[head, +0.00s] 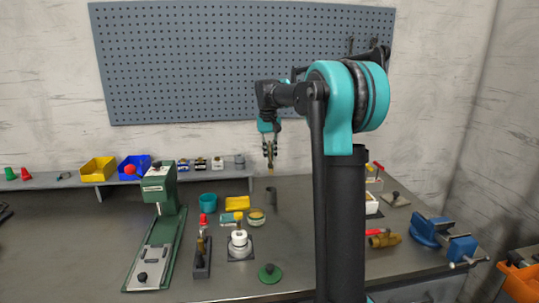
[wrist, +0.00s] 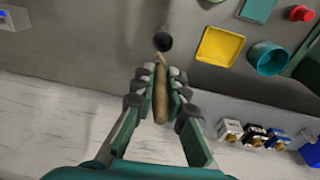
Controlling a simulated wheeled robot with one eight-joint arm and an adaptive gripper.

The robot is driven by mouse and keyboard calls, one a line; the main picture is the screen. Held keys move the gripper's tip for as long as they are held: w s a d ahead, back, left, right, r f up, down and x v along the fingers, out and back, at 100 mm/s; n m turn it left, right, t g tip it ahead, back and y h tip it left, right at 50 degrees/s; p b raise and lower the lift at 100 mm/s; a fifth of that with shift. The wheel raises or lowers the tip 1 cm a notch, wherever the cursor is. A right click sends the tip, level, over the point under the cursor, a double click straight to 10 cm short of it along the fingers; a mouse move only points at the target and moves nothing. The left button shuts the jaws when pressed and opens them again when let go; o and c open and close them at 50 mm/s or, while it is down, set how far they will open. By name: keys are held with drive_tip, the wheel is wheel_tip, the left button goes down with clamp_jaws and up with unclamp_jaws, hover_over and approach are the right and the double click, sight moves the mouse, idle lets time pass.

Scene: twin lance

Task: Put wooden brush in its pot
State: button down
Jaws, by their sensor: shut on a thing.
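My gripper (head: 269,149) hangs above the far part of the bench. In the wrist view my gripper (wrist: 160,88) is shut on the wooden brush (wrist: 160,100), a slim brown handle between the fingers. The brush's narrow end points toward a small dark round pot (wrist: 163,42). In the head view the pot (head: 271,196) is a grey upright cylinder on the bench, below my gripper with a gap between. The brush is small and hard to make out in the head view. Whether its tip reaches the pot's mouth in the wrist view I cannot tell.
A yellow tray (head: 237,203) and a teal bowl (head: 208,202) stand left of the pot. A shallow round tin (head: 256,217) is in front of it. A green press (head: 160,225) stands further left. A shelf (head: 110,180) runs along the wall.

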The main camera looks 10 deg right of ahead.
wheel_tip(320, 180, down, 10)
drive_tip(key=shift+r, duration=0.15)
idle(1.0)
drive_tip(key=shift+d, duration=0.1)
drive_tip(key=c, duration=1.5)
unclamp_jaws()
drive_tip(key=shift+o, duration=0.2)
drive_tip(key=shift+r, duration=0.1)
